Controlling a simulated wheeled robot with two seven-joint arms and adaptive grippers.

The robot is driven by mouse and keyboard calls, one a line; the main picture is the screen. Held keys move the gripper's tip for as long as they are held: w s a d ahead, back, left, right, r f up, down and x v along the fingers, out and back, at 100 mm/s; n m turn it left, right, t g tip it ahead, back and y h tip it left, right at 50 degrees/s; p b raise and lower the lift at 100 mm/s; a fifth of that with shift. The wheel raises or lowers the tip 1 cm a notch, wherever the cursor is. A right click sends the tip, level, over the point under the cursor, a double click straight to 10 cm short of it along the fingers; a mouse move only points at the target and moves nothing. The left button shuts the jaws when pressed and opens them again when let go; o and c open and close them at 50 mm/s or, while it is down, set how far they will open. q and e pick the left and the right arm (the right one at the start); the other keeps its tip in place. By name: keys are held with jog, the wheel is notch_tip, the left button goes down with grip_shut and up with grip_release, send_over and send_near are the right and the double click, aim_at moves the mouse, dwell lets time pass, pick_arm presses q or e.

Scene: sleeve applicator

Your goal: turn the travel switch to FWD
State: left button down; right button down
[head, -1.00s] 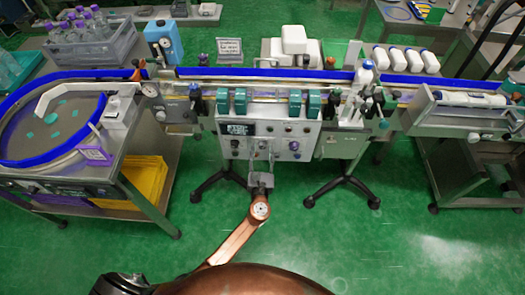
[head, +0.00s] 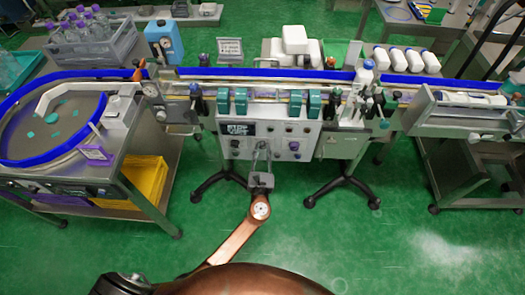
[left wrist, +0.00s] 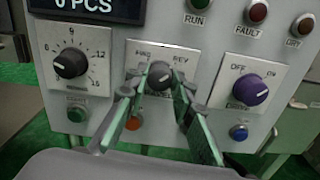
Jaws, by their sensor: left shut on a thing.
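The travel switch (left wrist: 159,72) is a dark round knob on a light square plate in the middle of the left wrist view, with two small position labels above it. Its pointer is too blurred and covered to read. My left gripper (left wrist: 161,82) is shut on this knob, one green-padded finger on each side. In the head view my left gripper (head: 262,152) reaches up to the front of the control panel (head: 272,136); the knob is hidden there. My right gripper is in neither view.
A numbered black dial (left wrist: 74,50) is left of the switch and a purple knob (left wrist: 249,89) is right of it. An orange button (left wrist: 132,123) and a blue button (left wrist: 238,132) are below. The conveyor (head: 330,75) runs behind the panel. The green floor in front is open.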

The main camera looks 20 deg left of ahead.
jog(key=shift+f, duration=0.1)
pick_arm(q)
jog(key=shift+f+n, duration=0.1)
jog(key=shift+n, duration=0.4)
jog(key=shift+n+b, duration=0.5)
jog(key=shift+n, duration=0.1)
jog(key=n+b, duration=0.2)
jog(key=n, duration=0.2)
jog(key=n+b, duration=0.2)
jog(key=n, duration=0.3)
jog(key=shift+a+f, duration=0.15)
jog(key=shift+f, duration=0.05)
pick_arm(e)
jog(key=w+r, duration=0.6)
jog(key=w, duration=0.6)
pick_arm(q)
jog(key=n+b, duration=0.3)
jog(key=n, duration=0.3)
jog(key=shift+b, duration=0.4)
jog(key=shift+r+n, duration=0.1)
jog(key=shift+n, duration=0.4)
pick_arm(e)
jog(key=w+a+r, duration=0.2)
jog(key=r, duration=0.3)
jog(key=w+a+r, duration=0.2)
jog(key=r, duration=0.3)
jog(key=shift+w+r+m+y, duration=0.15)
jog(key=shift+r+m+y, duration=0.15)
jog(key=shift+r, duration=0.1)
